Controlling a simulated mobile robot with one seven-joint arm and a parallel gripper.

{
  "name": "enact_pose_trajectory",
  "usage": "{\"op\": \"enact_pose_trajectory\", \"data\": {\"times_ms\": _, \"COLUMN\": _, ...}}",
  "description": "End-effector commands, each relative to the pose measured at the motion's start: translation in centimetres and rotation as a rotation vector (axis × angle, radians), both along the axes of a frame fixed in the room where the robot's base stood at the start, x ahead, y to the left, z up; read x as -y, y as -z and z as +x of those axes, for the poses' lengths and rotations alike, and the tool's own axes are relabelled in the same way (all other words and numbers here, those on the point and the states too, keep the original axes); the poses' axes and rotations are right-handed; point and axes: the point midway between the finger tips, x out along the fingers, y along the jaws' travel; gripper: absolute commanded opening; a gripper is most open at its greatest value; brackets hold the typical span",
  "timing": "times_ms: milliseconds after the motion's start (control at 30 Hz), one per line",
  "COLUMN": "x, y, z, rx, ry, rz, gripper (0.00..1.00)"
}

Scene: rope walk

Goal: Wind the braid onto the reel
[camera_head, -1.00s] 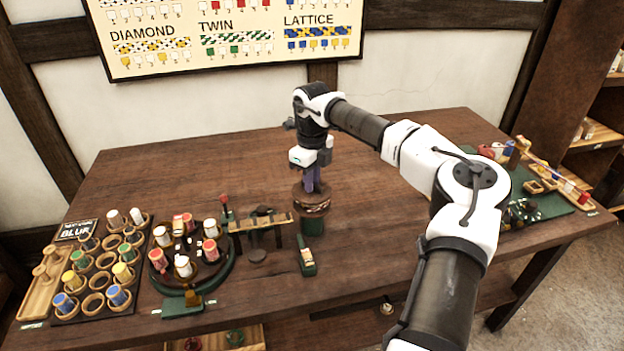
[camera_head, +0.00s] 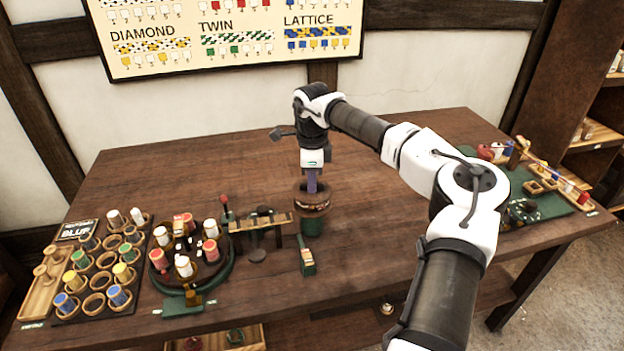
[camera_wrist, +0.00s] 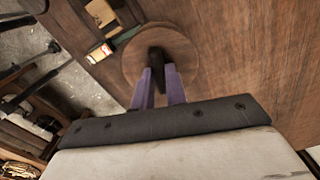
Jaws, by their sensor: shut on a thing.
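The reel (camera_head: 318,208) stands upright on a dark green base (camera_head: 312,227) near the middle of the bench. A thin patterned band, apparently braid, shows around it below the brown top. My gripper (camera_head: 312,189) points straight down over the reel. In the wrist view, its purple fingers (camera_wrist: 158,76) are shut on a dark knob (camera_wrist: 156,55) at the round wooden reel top (camera_wrist: 185,58). The round braiding stand (camera_head: 228,268) with red and white bobbins stands to the left. A wooden bridge piece (camera_head: 262,223) stands between them. Any braid strand running to the reel is too small to make out.
A bobbin rack (camera_head: 95,284) fills the left end of the bench. A green mat (camera_head: 545,197) with small items lies at the right end. The bench behind the reel is clear.

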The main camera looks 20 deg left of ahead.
Motion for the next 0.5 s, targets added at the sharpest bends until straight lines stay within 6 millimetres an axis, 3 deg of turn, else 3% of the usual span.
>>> {"op": "enact_pose_trajectory", "data": {"times_ms": 400, "x": -0.05, "y": -0.16, "z": 0.08, "rx": 0.003, "ry": -0.007, "rz": 0.003, "gripper": 0.00}}
{"op": "enact_pose_trajectory", "data": {"times_ms": 433, "x": -0.05, "y": -0.16, "z": 0.08, "rx": 0.003, "ry": -0.007, "rz": 0.003, "gripper": 0.15}}
{"op": "enact_pose_trajectory", "data": {"times_ms": 500, "x": -0.04, "y": -0.15, "z": 0.07, "rx": 0.003, "ry": -0.007, "rz": 0.003, "gripper": 0.24}}
